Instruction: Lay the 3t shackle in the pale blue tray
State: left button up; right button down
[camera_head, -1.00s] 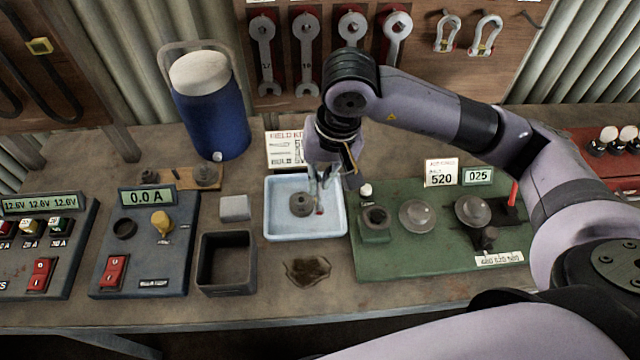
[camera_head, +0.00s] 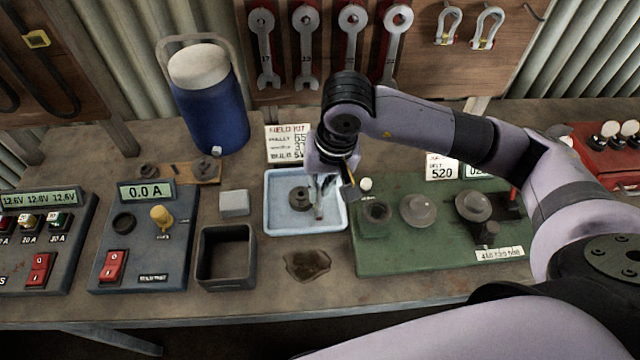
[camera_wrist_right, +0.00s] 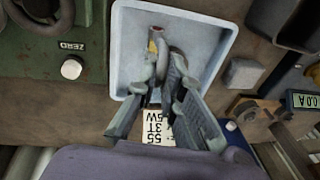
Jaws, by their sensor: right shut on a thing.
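The pale blue tray (camera_head: 277,222) stands on the bench, with a round grey pulley-like part (camera_head: 299,197) in it. My right gripper (camera_head: 320,203) points down into the tray, to the right of that part. In the wrist view its fingers (camera_wrist_right: 165,62) are close together on a small grey shackle (camera_wrist_right: 155,43) with an orange-red end. The fingers hide much of the shackle, and I cannot tell whether it touches the tray floor. My left gripper is not in view.
A card (camera_head: 287,143) stands behind the tray. A green tester (camera_head: 430,255) is close on its right. A dark open box (camera_head: 226,258) and a grey block (camera_head: 234,204) are on its left. Two shackles (camera_head: 487,28) hang on the board.

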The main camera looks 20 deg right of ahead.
jog(key=shift+f+b, duration=0.3)
jog(key=c, duration=1.7)
grip_release()
jog(key=shift+r, duration=0.15)
